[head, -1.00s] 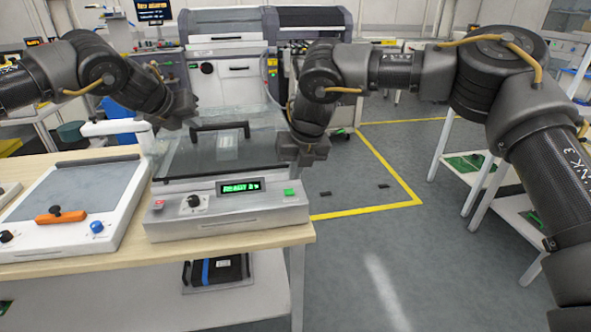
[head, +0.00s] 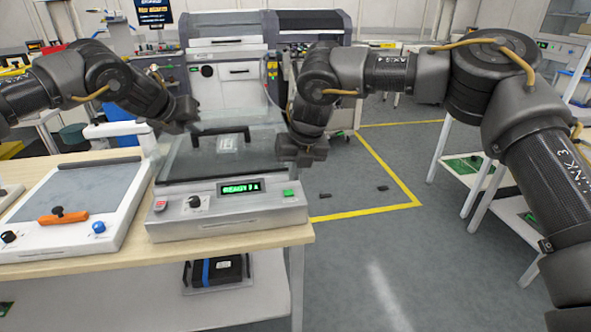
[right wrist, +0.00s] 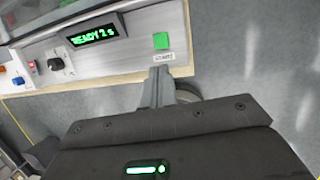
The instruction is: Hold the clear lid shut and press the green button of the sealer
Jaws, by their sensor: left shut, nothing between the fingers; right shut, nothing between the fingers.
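The sealer (head: 228,222) stands at the right end of the wooden table, with a clear lid (head: 190,168) and a black handle (head: 220,137). The lid lies low over the bed; whether it is fully shut I cannot tell. The green button (head: 289,193) is at the right of its front panel and also shows in the right wrist view (right wrist: 161,41). My left gripper (head: 196,132) is shut and empty by the handle's left end; contact is unclear. My right gripper (right wrist: 159,84) is shut and empty, its tips just short of the button and its label, apart from it.
The display (head: 240,188) reads READY 2 s. A red button (head: 160,206) and black knob (head: 195,201) are at the panel's left. A white device (head: 70,205) with an orange handle stands left of the sealer.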

